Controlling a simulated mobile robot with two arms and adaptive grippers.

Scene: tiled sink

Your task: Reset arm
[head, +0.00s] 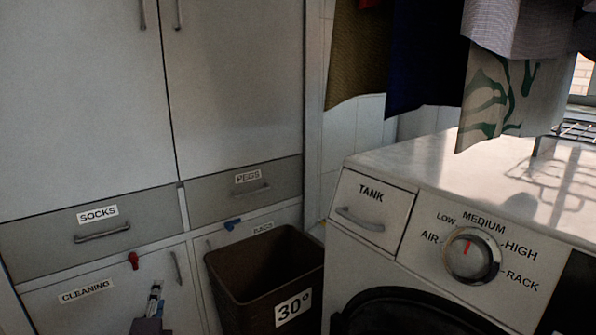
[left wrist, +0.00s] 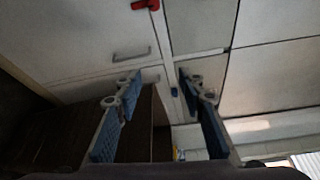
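My left gripper (head: 152,302) is at the bottom edge of the head view, in front of the white cleaning cupboard door (head: 95,295). In the left wrist view its two blue-padded fingers (left wrist: 160,88) are well apart, with nothing between them. It touches nothing that I can make out. Most of my left arm is out of the head view. My right gripper is not in view.
A brown bin (head: 225,285) marked 30° stands right of my left gripper. Beyond it is a white dryer (head: 400,255) with a dial (head: 472,255) and tank drawer (head: 372,210). Grey drawers (head: 60,240) line the cupboard. Clothes (head: 425,50) hang above the dryer.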

